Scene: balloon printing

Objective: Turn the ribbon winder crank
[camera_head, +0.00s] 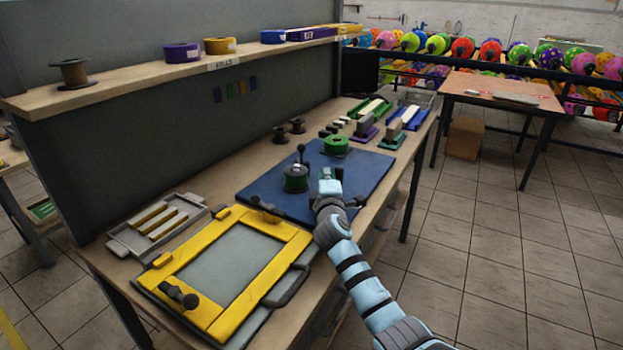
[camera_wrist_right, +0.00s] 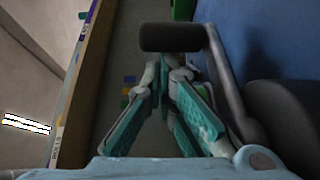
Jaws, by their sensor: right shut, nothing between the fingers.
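The ribbon winder (camera_head: 296,180), a dark drum with some green on it, stands on the blue mat (camera_head: 262,190). In the right wrist view its crank is a grey bent arm (camera_wrist_right: 226,85) with a black cylindrical handle (camera_wrist_right: 172,37), joined to a dark round hub (camera_wrist_right: 285,115). My right gripper (camera_head: 327,180) is just right of the winder in the head view. In the wrist view its teal fingers (camera_wrist_right: 165,72) are shut and empty, close to the handle and crank arm; I cannot tell whether they touch. My left gripper is in neither view.
A green ribbon roll (camera_head: 336,145) lies behind the winder. A yellow frame (camera_head: 232,318) with dark handles lies in front, beside a grey tray (camera_head: 122,237). Squeegee-like tools (camera_head: 366,126) stand at the back. A shelf (camera_head: 130,82) with ribbon spools overhangs the bench's left side.

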